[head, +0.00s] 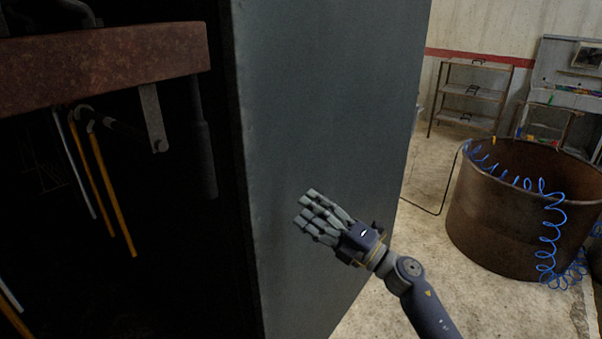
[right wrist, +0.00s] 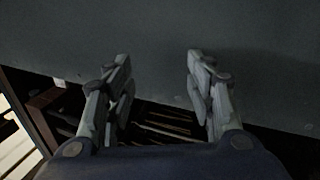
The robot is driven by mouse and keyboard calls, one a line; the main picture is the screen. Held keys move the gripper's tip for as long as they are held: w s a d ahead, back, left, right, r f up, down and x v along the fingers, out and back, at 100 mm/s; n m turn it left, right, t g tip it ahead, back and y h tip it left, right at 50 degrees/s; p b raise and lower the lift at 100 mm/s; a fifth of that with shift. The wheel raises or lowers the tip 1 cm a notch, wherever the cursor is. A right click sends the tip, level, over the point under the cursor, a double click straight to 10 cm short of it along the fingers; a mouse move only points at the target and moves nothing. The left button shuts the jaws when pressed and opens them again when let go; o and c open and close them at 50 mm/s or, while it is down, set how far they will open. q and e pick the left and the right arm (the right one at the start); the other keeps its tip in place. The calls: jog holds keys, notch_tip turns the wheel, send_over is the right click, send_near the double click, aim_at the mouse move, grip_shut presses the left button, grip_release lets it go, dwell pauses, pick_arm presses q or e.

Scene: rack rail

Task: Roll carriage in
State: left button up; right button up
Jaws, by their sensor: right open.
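My right gripper (head: 306,209) is open in front of a tall grey metal panel (head: 320,90). In the right wrist view its two fingers (right wrist: 158,68) are spread wide with nothing between them, and the grey panel (right wrist: 155,30) fills the upper part. I cannot tell whether the fingers touch the panel. A rusty red-brown beam (head: 110,70) crosses the upper left of the head view, with a metal bracket (head: 153,118) hanging from it. I cannot tell whether this beam belongs to the carriage. My left gripper is not in view.
Yellow rods (head: 111,195) hang in the dark space left of the panel. A rusty round tub (head: 490,225) with a blue coiled hose (head: 553,225) stands at the right. A shelf rack (head: 470,92) stands by the back wall. Pale floor (head: 405,265) is clear between panel and tub.

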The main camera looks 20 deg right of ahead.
jog(key=s+a+r+n+g+y, duration=0.2)
jog(key=s+r+n, duration=0.1)
jog(key=r+n, duration=0.35)
jog(key=s+a+r+n+g+y, duration=0.25)
jog(key=s+r+n, duration=0.2)
jog(key=r, duration=0.25)
jog(key=n+g+h, duration=0.2)
jog(key=n+h, duration=0.1)
jog(key=n, duration=0.6)
send_near(212, 157)
jog(key=p+x, duration=0.3)
jog(key=x, duration=0.3)
jog(key=shift+a+r, duration=0.2)
jog(key=shift+w+a+f, duration=0.15)
jog(key=shift+a+f, duration=0.05)
jog(key=shift+a, duration=0.05)
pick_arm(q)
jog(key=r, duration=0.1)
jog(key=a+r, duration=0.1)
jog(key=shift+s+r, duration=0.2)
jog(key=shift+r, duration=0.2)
pick_arm(e)
jog(key=shift+w+a, duration=0.1)
